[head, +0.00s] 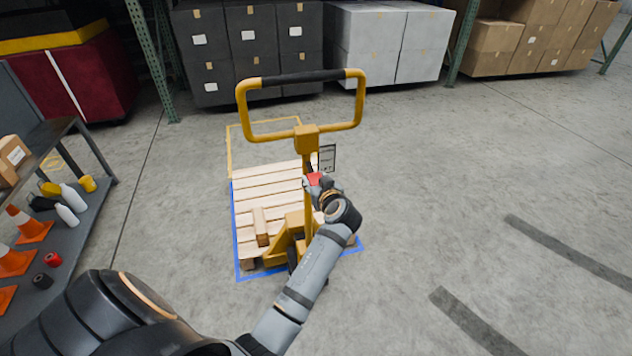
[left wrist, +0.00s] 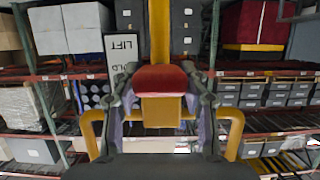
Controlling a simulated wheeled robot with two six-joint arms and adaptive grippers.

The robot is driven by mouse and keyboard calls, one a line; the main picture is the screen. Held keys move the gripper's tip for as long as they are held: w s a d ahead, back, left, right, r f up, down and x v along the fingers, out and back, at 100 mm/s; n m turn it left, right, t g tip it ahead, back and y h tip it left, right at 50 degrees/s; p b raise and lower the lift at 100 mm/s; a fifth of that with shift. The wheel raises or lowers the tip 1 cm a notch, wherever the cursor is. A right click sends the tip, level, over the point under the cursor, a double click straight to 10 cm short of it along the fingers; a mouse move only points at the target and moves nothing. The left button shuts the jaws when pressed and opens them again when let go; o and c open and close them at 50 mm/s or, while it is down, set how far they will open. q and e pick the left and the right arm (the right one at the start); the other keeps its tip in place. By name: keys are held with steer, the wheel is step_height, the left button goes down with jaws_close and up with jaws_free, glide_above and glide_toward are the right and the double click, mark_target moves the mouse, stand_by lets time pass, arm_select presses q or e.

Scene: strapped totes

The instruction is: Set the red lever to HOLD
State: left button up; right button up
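The red lever (head: 314,179) is on the mast (head: 308,210) of a yellow pallet jack with a looped handle (head: 300,78). In the left wrist view the red lever (left wrist: 160,78) lies between the fingertips of my left gripper (left wrist: 159,72). The gap on each side is too small to tell touching from apart. In the head view my left gripper (head: 324,187) is at the lever and partly covers it. A white placard (left wrist: 125,50) beside the mast shows LIFT and part of HOLD, upside down. The lever's exact setting cannot be read. My right gripper is not in view.
A wooden pallet (head: 272,190) lies inside blue and yellow floor lines around the jack. A shelf (head: 85,215) with bottles and cones stands at the left. Stacked bins and cartons (head: 530,40) line the back.

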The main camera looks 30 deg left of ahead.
mark_target(316, 178)
arm_select(q)
steer(key=o, duration=0.5)
steer(key=shift+r, duration=0.4)
steer(key=shift+c, duration=0.2)
steer(key=shift+f, duration=0.15)
step_height(316, 178, up, 10)
